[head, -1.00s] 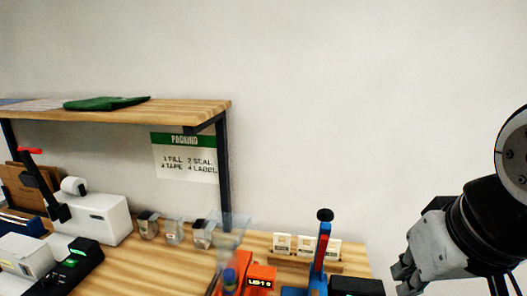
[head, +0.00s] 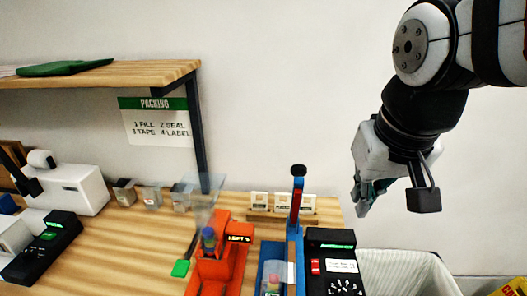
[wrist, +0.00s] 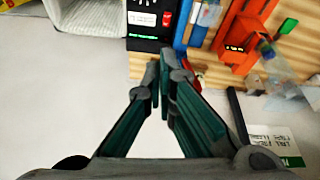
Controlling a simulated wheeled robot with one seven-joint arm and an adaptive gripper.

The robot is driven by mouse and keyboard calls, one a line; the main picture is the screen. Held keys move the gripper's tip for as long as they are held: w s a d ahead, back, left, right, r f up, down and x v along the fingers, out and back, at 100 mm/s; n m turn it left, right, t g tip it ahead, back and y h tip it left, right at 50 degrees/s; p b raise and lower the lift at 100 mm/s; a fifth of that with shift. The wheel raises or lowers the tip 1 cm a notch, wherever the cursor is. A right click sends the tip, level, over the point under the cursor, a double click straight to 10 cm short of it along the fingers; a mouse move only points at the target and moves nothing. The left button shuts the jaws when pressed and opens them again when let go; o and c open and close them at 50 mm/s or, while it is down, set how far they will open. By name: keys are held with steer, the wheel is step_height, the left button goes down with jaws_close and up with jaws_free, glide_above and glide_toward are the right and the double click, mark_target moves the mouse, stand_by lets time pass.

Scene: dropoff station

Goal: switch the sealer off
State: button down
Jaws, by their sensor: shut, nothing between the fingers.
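A black control box (head: 335,237) stands at the right end of the bench. It has a lit green display strip (head: 338,246), a red switch (head: 315,266), a white label (head: 342,266) and a dial partly cut off. A blue device (head: 266,250) with an upright post and black knob (head: 298,170) stands against its left side; which parts form the sealer is not fully clear. The box also shows upside down in the wrist view (wrist: 147,44), with its red switch (wrist: 166,18). My gripper (head: 360,205) is shut and empty, above and right of the box, apart from it.
An orange dispenser (head: 238,262) with a clear hopper stands left of the blue device. Small cards (head: 283,201) stand in a wooden holder behind. A white bin (head: 392,262) is at the right. Air above the box is clear; the wall is behind.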

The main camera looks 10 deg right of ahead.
steer(key=w+f+g, duration=0.2)
steer(key=w+f, duration=0.1)
steer(key=w, duration=0.5)
steer(key=m+g, duration=0.2)
glide_above(315, 260)
steer(key=shift+y, duration=0.3)
steer(key=shift+f, duration=2.6)
step_height(315, 260, down, 23)
steer(key=shift+r+p, duration=0.15)
steer(key=shift+p, duration=1)
steer(key=shift+f, duration=0.65)
steer(key=shift+w, duration=0.1)
